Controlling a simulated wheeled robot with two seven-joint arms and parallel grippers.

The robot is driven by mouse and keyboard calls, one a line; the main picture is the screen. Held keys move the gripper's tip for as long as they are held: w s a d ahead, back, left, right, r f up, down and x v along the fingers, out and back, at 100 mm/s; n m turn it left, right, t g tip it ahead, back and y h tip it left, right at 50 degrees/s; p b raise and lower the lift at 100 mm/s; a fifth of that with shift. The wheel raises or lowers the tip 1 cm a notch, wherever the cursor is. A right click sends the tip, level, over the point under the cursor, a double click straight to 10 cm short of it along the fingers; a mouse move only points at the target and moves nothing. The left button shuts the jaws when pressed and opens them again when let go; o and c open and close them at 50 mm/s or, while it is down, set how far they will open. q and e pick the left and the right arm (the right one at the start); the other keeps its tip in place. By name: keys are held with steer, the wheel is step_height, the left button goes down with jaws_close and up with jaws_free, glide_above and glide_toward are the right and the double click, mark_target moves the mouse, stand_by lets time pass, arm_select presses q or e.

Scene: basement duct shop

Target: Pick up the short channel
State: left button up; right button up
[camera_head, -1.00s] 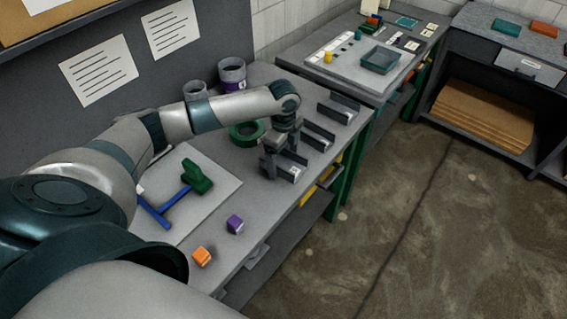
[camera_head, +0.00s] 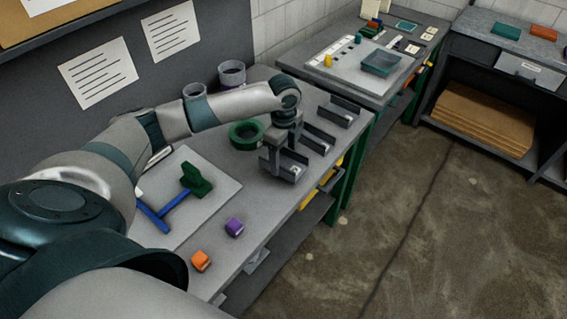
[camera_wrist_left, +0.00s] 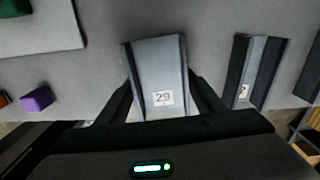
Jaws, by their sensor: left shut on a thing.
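My left gripper (camera_head: 284,160) is shut on a grey U-shaped channel (camera_wrist_left: 158,70) with a white label marked 29. The wrist view shows one finger on each side of it. In the head view this channel (camera_head: 292,172) is the nearest of three in a row at the bench's right side, partly hidden by my fingers. The middle channel (camera_head: 318,138) and the far channel (camera_head: 340,111) lie apart from my gripper; the middle one also shows in the wrist view (camera_wrist_left: 256,70). I cannot tell whether the held channel is clear of the bench. My right gripper is not in view.
A green ring (camera_head: 246,134) lies behind my gripper. A pale board (camera_head: 222,187) carries a blue tool (camera_head: 160,216) and a green piece (camera_head: 195,180). Purple (camera_head: 234,227) and orange (camera_head: 201,260) blocks sit near the front edge. A second bench stands beyond.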

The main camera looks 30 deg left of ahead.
arm_select(q)
steer(key=shift+w+d+r+b, duration=0.2)
steer(key=shift+w+r+b, duration=0.1)
steer(key=shift+r, duration=0.3)
steer(key=shift+w+d+r+b, duration=0.2)
steer(key=shift+r+b, duration=0.1)
steer(key=shift+r, duration=0.3)
steer(key=w+d+r+b, duration=0.3)
steer(key=w+d+r, duration=0.3)
steer(key=w, duration=0.2)
steer(key=shift+w+d+r+b, duration=0.15)
steer(key=shift+d+r+b, duration=0.1)
steer(key=shift+r+b, duration=0.1)
steer(key=s+d+r+n, duration=0.1)
steer(key=s+d+n, duration=0.3)
steer(key=s+n, duration=0.5)
steer(key=s+d+r+n, duration=0.1)
steer(key=s+d+n, duration=0.3)
steer(key=s+n, duration=0.5)
steer(key=shift+s+d, duration=0.2)
steer(key=shift+s, duration=2)
